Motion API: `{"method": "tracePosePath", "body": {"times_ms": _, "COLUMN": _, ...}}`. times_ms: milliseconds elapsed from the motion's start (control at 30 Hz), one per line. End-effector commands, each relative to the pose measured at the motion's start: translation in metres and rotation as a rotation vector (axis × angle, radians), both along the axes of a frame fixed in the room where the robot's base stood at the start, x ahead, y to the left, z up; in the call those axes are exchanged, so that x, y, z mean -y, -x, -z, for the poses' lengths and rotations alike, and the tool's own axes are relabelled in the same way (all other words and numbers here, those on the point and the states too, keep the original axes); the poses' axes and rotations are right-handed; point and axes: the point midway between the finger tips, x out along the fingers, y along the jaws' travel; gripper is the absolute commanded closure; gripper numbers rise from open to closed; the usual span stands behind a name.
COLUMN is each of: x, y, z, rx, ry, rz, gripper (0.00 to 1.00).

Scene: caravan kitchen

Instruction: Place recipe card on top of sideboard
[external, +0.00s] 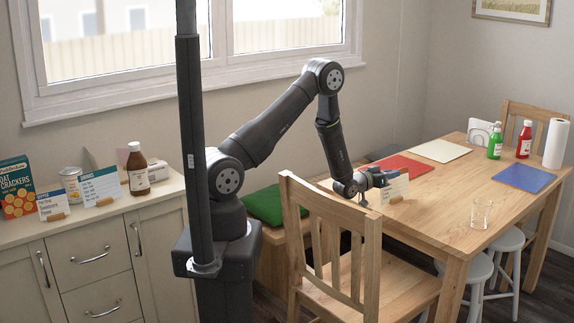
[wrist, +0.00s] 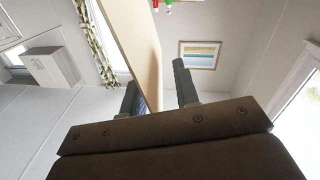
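A pale card (external: 396,185) stands upright in a small wooden block on the near left part of the wooden table; it appears to be the recipe card, but its print cannot be read. My gripper (external: 378,181) is low over the table, right beside this card. In the wrist view a tan panel (wrist: 132,38), probably the card seen close up, runs between the fingers of my gripper (wrist: 158,92). The fingers are apart, with a gap beside the right finger; whether the left one touches is unclear. The sideboard (external: 82,223) is at the left.
The sideboard carries a cracker box (external: 16,187), a can (external: 71,184), a brown bottle (external: 138,170) and two other cards (external: 53,203) (external: 101,186). A chair (external: 335,230) stands before the table (external: 430,215). A glass (external: 481,213), coloured mats and sauce bottles (external: 495,141) are farther right.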

Motion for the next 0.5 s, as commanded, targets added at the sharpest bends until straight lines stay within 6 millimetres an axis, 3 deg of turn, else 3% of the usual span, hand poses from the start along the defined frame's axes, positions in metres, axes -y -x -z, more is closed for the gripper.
{"method": "tracePosePath", "body": {"times_ms": 167, "x": -0.0002, "y": 0.0002, "z": 0.0002, "rx": 0.000, "ry": 0.000, "rz": 0.000, "gripper": 0.74}}
{"method": "tracePosePath", "body": {"times_ms": 300, "x": -0.0004, "y": 0.0002, "z": 0.0002, "rx": 0.000, "ry": 0.000, "rz": 0.000, "gripper": 1.00}}
{"method": "tracePosePath", "body": {"times_ms": 500, "x": -0.0005, "y": 0.0002, "z": 0.0000, "rx": 0.000, "ry": 0.000, "rz": 0.000, "gripper": 1.00}}
